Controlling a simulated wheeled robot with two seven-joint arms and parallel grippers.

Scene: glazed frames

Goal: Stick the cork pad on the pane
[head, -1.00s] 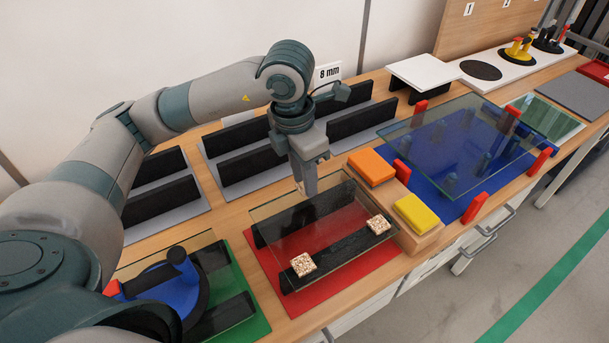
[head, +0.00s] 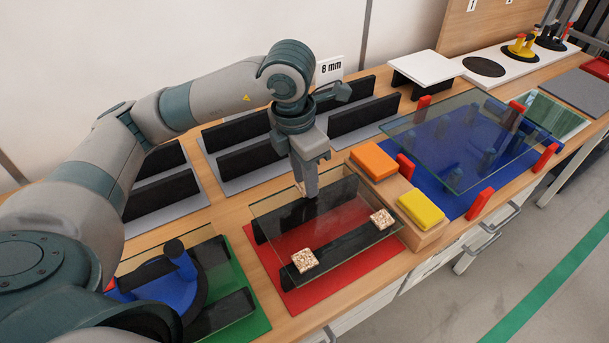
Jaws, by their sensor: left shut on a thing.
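The clear glass pane (head: 328,236) lies across two black rails on a red mat (head: 288,297). One speckled tan cork pad (head: 304,260) sits at its near left corner, and another cork pad (head: 381,219) at its near right corner. My left gripper (head: 306,194) points down at the pane's far side, near the middle of the far edge. It is shut on a small tan piece, apparently a cork pad, mostly hidden by the fingers. I cannot tell whether this touches the glass. My right gripper is not in view.
A wooden block with an orange pad (head: 373,162) and a yellow pad (head: 420,210) stands close on the right. Beyond it, a larger glass pane (head: 475,140) rests over a blue mat between red posts. Black racks (head: 245,165) stand behind; a blue-handled tool (head: 180,275) lies left.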

